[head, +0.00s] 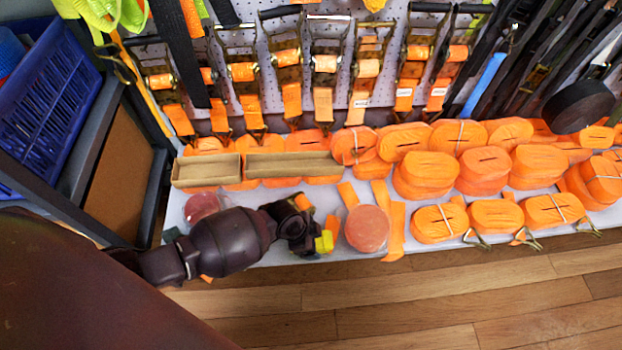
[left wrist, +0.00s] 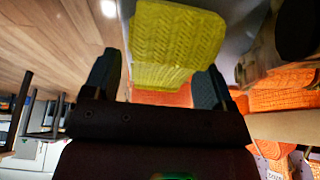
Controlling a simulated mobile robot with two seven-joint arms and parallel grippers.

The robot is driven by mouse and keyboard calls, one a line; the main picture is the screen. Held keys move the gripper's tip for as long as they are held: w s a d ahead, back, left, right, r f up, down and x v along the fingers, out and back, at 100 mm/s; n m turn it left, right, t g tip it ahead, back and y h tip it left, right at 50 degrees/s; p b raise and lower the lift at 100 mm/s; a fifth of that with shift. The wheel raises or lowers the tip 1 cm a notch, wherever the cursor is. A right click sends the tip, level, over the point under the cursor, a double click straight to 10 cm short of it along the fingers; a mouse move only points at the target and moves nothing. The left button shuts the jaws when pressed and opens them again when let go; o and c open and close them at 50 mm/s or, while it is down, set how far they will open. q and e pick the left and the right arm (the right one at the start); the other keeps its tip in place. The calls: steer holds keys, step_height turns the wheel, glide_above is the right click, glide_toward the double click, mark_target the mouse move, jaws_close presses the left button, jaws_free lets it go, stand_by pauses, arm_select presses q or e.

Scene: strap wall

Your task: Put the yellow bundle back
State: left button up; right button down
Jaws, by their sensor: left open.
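The yellow bundle (head: 325,241) shows as a small yellow patch at the front of the lower shelf in the head view, mostly hidden by my left gripper (head: 309,229). In the left wrist view the yellow bundle (left wrist: 178,38) is a ribbed, folded webbing pad straight ahead. My left gripper (left wrist: 160,78) is open, with one dark finger on each side of the bundle's near end. I see gaps beside the fingers and cannot tell whether either touches it. My right gripper is in neither view.
Orange strap bundles (head: 430,170) crowd the shelf at the back and right. Two open cardboard trays (head: 207,171) stand behind my left arm. A round pinkish-orange disc (head: 367,229) lies just right of the gripper. A blue crate (head: 45,100) is at left. Wooden floor (head: 420,300) is clear.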

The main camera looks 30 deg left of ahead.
arm_select(q)
steer(key=p+v, duration=0.4)
steer(key=v, duration=0.8)
steer(key=shift+p, duration=0.35)
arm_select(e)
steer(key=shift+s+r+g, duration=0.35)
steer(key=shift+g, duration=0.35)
arm_select(q)
steer(key=shift+f, duration=0.1)
